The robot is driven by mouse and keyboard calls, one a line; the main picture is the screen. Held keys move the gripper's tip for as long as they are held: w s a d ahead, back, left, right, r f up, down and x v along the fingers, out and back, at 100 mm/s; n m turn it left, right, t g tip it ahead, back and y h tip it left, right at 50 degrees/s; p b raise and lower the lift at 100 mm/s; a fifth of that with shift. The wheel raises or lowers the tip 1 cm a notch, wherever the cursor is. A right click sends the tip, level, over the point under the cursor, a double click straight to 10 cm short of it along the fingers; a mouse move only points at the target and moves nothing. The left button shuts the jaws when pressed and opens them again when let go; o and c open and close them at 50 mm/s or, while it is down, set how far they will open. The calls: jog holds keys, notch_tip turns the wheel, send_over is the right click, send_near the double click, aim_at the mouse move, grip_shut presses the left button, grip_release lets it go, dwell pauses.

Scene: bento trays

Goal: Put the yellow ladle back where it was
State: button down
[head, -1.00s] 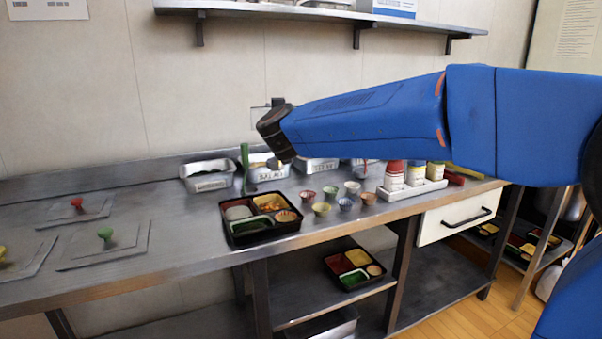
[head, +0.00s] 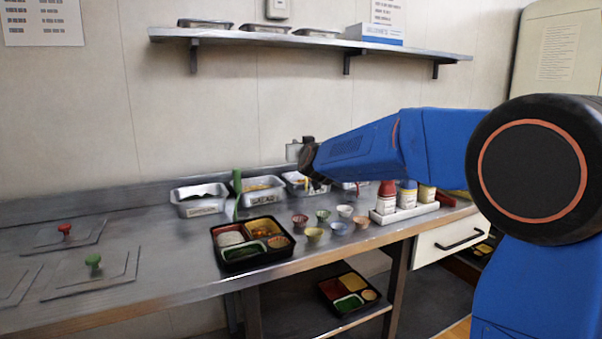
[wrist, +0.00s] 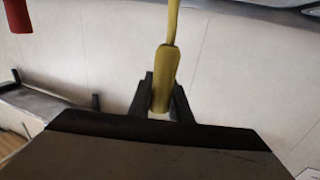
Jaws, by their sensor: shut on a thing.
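My gripper (wrist: 163,98) is shut on the handle of the yellow ladle (wrist: 165,72) in the wrist view. The ladle's thin shaft runs up out of that view, and its bowl is out of sight there. In the head view my gripper (head: 307,180) is above the row of metal bins at the back of the counter, near the third bin (head: 294,190). Only a small yellow bit of the ladle shows there. A green ladle (head: 237,186) stands upright at the second bin (head: 264,196). A red handle (wrist: 17,15) shows at the top left of the wrist view.
A black bento tray (head: 252,262) and several small coloured bowls (head: 313,235) stand in front of the bins. A rack of bottles (head: 400,214) is to the right. Flat lids with red and green knobs lie at left. A wall shelf (head: 310,41) hangs above.

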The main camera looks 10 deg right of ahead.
jog(key=shift+f, duration=2.9)
jog(key=c, duration=1.6)
grip_release()
jog(key=shift+c, duration=0.2)
jog(key=s, duration=1.2)
jog(key=shift+s+d, duration=0.1)
